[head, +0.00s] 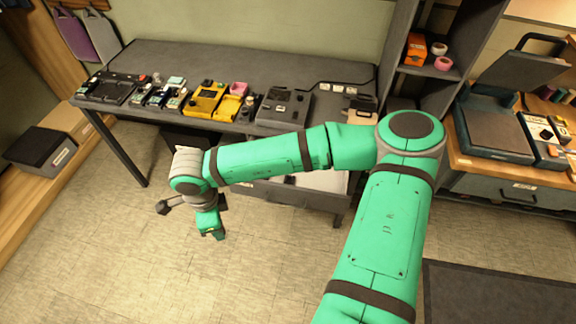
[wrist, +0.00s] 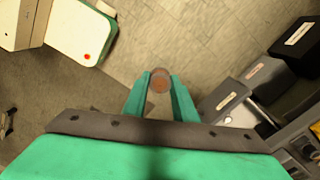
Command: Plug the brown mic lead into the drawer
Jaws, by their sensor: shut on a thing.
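My gripper (head: 212,232) hangs over the open floor in front of the long dark table, pointing down. In the wrist view its two green fingers (wrist: 160,92) are closed on a round brown end, which I take to be the brown mic lead (wrist: 160,78); no trailing cable shows. In the head view the held piece is hidden or too small to make out. A pale, open drawer-like space (head: 322,181) shows under the table, partly hidden by my arm. Another drawer front (head: 510,192) with a label is in the right bench. I cannot tell which drawer is meant.
The dark table (head: 260,62) holds several devices, including a yellow one (head: 205,99) and a dark grey one (head: 285,106). Dark boxes stand low at the left (head: 38,148). Shelves and an open case (head: 495,130) are at the right.

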